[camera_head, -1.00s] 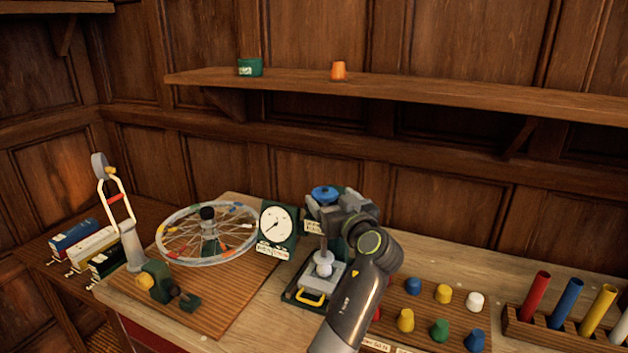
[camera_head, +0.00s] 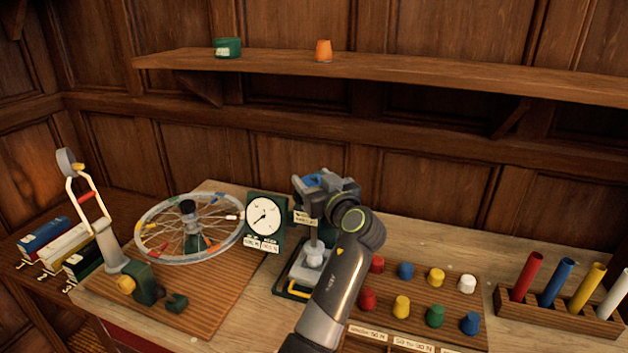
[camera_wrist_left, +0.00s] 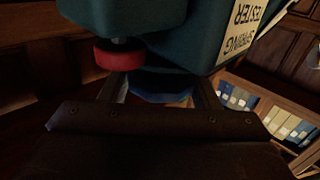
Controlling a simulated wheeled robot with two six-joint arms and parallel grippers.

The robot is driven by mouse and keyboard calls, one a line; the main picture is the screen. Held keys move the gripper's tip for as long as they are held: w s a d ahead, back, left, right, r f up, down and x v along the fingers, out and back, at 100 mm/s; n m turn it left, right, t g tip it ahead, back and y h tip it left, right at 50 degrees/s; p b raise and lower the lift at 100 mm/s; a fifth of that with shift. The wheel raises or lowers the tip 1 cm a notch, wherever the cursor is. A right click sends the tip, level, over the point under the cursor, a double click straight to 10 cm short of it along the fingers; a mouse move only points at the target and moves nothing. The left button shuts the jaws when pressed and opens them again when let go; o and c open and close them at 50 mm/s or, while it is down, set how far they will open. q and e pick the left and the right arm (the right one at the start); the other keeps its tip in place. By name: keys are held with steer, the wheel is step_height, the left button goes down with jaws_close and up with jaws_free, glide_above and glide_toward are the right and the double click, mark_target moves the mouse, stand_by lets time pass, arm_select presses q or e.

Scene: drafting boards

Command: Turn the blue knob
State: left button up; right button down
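The blue knob (camera_head: 316,180) sits at the top of the green spring tester (camera_head: 304,217), partly covered by my left gripper (camera_head: 322,184). In the left wrist view the blue knob (camera_wrist_left: 160,87) lies between the two fingers of my left gripper (camera_wrist_left: 158,92), one on each side and close to its edge. Whether both fingers press on it cannot be told. A red knob (camera_wrist_left: 118,55) shows on the tester's body beside the left finger. My right gripper is in neither view.
A white dial gauge (camera_head: 264,216) stands left of the tester, with a spoked wheel (camera_head: 160,243) beyond it. Coloured pegs on a board (camera_head: 455,317) and a rack of coloured tubes (camera_head: 510,308) stand to the right. A shelf (camera_head: 400,77) runs above.

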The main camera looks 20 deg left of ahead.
arm_select(q)
steer(key=shift+c, duration=0.7)
